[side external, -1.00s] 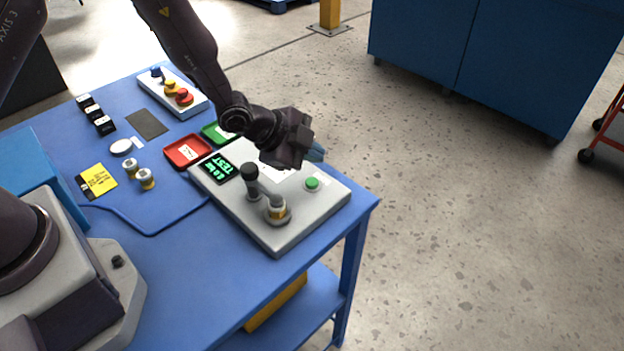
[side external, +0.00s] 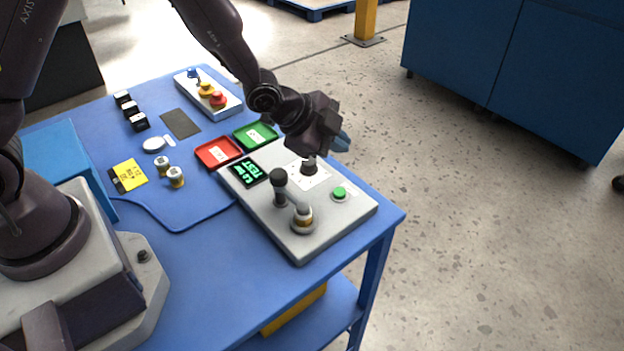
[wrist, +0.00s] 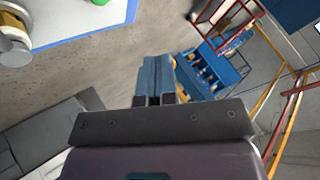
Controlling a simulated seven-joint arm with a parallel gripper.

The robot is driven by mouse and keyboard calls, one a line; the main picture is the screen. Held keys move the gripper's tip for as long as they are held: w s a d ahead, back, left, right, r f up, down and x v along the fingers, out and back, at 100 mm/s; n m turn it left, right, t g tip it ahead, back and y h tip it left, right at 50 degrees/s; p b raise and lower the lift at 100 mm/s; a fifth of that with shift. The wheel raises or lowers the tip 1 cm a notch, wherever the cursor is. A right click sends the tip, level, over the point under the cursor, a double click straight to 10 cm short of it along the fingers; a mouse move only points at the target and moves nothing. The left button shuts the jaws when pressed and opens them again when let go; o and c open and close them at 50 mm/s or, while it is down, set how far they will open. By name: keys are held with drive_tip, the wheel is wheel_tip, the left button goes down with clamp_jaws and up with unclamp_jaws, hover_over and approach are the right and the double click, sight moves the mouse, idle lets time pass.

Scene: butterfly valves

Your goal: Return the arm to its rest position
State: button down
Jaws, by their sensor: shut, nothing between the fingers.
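My gripper (side external: 341,143) is above the far right part of the grey test panel (side external: 334,226) in the side view, clear of it and empty. Its blue fingers point to the right, out past the panel. In the wrist view the two fingers (wrist: 157,75) are together with nothing between them. The panel carries a black-knobbed lever (side external: 279,182), a valve with a brass-coloured ring (side external: 302,219), a lit TEST display (side external: 249,172) and a green button (side external: 339,193). A dark knob-like part (side external: 309,166) shows just under my gripper.
A red tray (side external: 218,152) and a green tray (side external: 255,135) sit behind the panel. A button box (side external: 208,94), two small valves (side external: 175,177) and a yellow card (side external: 128,175) are on the blue table (side external: 190,265). Open floor lies right of the table.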

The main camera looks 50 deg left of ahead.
drive_tip(key=s+a+r+n+y, duration=0.2)
drive_tip(key=s+a+r+n, duration=0.15)
drive_tip(key=r, duration=0.45)
drive_tip(key=s+a+r+n+y, duration=0.1)
drive_tip(key=s+a+r+n, duration=0.2)
drive_tip(key=s+r, duration=0.35)
drive_tip(key=s+a+r+n+g, duration=0.1)
drive_tip(key=s+r+n, duration=0.2)
drive_tip(key=s, duration=0.4)
drive_tip(key=s+a+r+n+g, duration=0.1)
drive_tip(key=s+r+n, duration=0.2)
drive_tip(key=s, duration=0.5)
drive_tip(key=shift+s+r+g, duration=0.25)
drive_tip(key=shift+r+g, duration=0.05)
drive_tip(key=shift+r, duration=0.2)
